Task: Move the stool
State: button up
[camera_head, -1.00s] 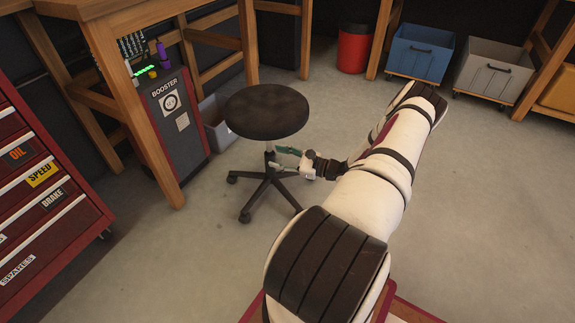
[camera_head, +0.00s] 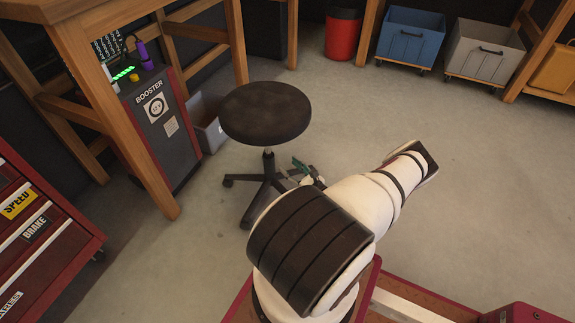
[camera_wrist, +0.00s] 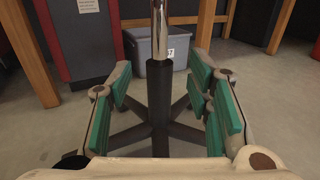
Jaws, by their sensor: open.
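The stool has a round dark seat (camera_head: 265,112), a thin post and a black star base with casters. It stands upright on the floor. In the wrist view its silver and black post (camera_wrist: 160,95) is upright in the middle, with base legs spreading below; the seat is out of that view. My gripper (camera_wrist: 160,78) is open, its green-padded fingers on the left and right of the post, with a gap on each side. In the head view my gripper (camera_head: 302,168) is low, below the seat's right side, partly hidden behind my arm.
A booster cabinet (camera_head: 165,125) and wooden bench leg (camera_head: 115,130) stand left of the stool, with a grey bin (camera_head: 207,130) behind it. A red tool chest (camera_head: 45,245) is at lower left. A red bin (camera_head: 342,37) and blue crate (camera_head: 410,42) are behind. Floor at right is clear.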

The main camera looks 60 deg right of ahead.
aim_at(270, 150)
jog(key=b+x, duration=0.4)
jog(key=x, duration=1)
jog(key=shift+b, duration=0.4)
jog(key=shift+s, duration=0.1)
jog(key=shift+c, duration=0.2)
jog(key=shift+a, duration=0.1)
grip_shut()
